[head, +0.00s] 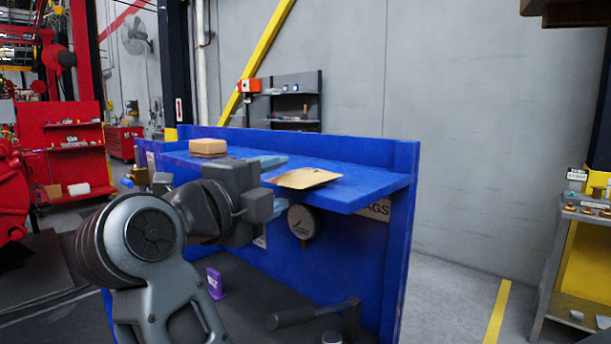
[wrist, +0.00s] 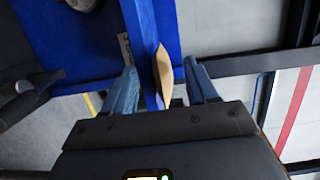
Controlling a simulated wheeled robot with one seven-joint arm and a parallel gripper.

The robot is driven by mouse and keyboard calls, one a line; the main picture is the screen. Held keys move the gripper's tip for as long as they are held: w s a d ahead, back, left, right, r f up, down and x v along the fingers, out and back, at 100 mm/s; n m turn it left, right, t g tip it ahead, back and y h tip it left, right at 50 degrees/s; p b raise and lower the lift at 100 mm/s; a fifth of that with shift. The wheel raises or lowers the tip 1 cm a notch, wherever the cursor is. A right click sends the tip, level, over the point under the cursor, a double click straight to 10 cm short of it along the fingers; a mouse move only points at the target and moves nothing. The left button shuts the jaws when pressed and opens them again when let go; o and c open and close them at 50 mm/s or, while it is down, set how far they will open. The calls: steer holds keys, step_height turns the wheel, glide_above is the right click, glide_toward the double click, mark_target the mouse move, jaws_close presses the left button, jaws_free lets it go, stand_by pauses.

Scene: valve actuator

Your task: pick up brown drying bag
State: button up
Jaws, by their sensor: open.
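The brown drying bag (head: 305,178) is a flat, tan paper packet lying at the front edge of the blue shelf (head: 375,188), its near end seeming to jut past the edge. In the wrist view the bag (wrist: 163,72) shows edge-on, against the shelf's thin blue board (wrist: 143,40). My gripper (head: 275,185) is open at the shelf's front edge, just left of the bag, with one blue finger above shelf level and one below. In the wrist view the gripper (wrist: 163,90) has its fingers on either side of the bag and board. I cannot tell whether they touch.
A tan block (head: 208,147) sits at the shelf's left. A round gauge (head: 303,221) hangs under the shelf. A purple item (head: 214,283) and a dark-handled tool (head: 315,314) lie on the lower surface. Open floor lies right of the bench.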

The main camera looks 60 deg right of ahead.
jaws_close()
stand_by(0.4)
steer(key=shift+r, duration=0.5)
steer(key=s+d+r, duration=0.5)
steer(key=d+r, duration=0.5)
steer(key=shift+s+b, duration=0.35)
steer(key=shift+b, duration=0.1)
